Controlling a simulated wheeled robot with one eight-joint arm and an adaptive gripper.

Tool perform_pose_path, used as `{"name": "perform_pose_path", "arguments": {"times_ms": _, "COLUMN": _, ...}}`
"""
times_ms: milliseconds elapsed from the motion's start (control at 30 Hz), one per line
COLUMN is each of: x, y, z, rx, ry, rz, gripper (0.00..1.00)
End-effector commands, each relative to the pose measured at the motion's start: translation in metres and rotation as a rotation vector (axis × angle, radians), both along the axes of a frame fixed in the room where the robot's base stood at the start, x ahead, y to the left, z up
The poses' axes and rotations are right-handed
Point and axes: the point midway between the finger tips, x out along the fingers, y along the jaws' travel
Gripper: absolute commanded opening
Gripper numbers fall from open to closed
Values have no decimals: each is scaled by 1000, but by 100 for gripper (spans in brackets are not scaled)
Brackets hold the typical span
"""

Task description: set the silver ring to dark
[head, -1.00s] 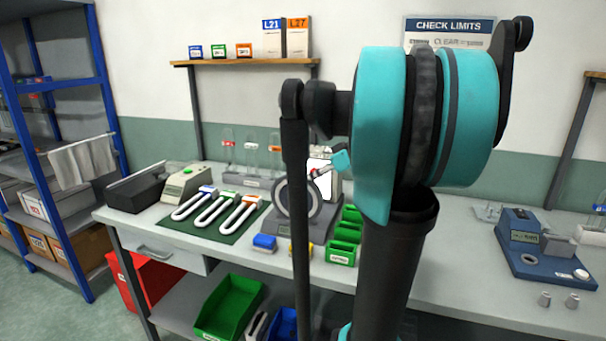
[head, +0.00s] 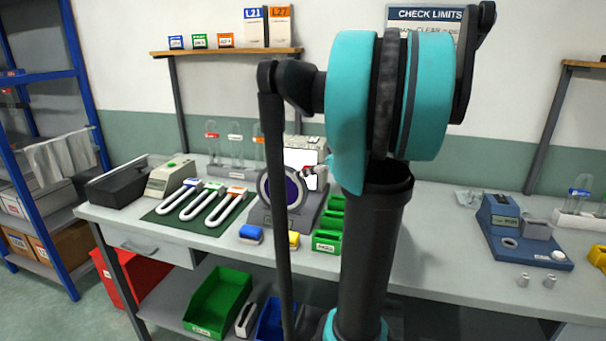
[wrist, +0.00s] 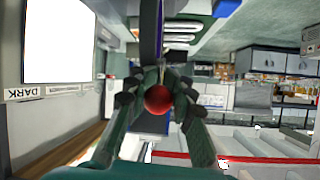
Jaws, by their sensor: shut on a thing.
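The silver ring (head: 304,192) stands upright on a grey instrument on the bench in the head view, partly hidden by my arm link. A dark purple field (head: 293,190) shows inside it. In the wrist view the ring (wrist: 148,35) is nearly edge-on, just ahead of the fingers. My gripper (wrist: 160,84) is shut on a red ball knob (wrist: 158,99) beside the ring. In the head view my gripper (head: 316,177) is small, at the ring's right. A DARK label (wrist: 22,93) shows at the left of the wrist view; I cannot tell the ring's exact setting.
A bright white panel (head: 296,157) stands behind the ring. White U-shaped tubes lie on a green mat (head: 160,219) at the left.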

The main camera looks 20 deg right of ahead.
Motion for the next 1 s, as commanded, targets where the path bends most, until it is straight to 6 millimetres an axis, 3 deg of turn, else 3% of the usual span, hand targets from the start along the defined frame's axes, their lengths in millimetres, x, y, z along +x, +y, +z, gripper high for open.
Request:
{"name": "perform_pose_path", "arguments": {"times_ms": 33, "x": 0, "y": 0, "z": -1, "rx": -3, "ry": 2, "rz": 0, "gripper": 0}}
{"name": "perform_pose_path", "arguments": {"times_ms": 67, "x": 0, "y": 0, "z": -1, "rx": -3, "ry": 2, "rz": 0, "gripper": 23}}
{"name": "perform_pose_path", "arguments": {"times_ms": 233, "x": 0, "y": 0, "z": -1, "rx": -3, "ry": 2, "rz": -1, "gripper": 44}}
{"name": "perform_pose_path", "arguments": {"times_ms": 667, "x": -5, "y": -7, "z": 4, "rx": -1, "ry": 1, "rz": -3, "gripper": 44}}
{"name": "perform_pose_path", "arguments": {"times_ms": 1000, "x": -41, "y": -51, "z": 33, "rx": -1, "ry": 1, "rz": -6, "gripper": 44}}
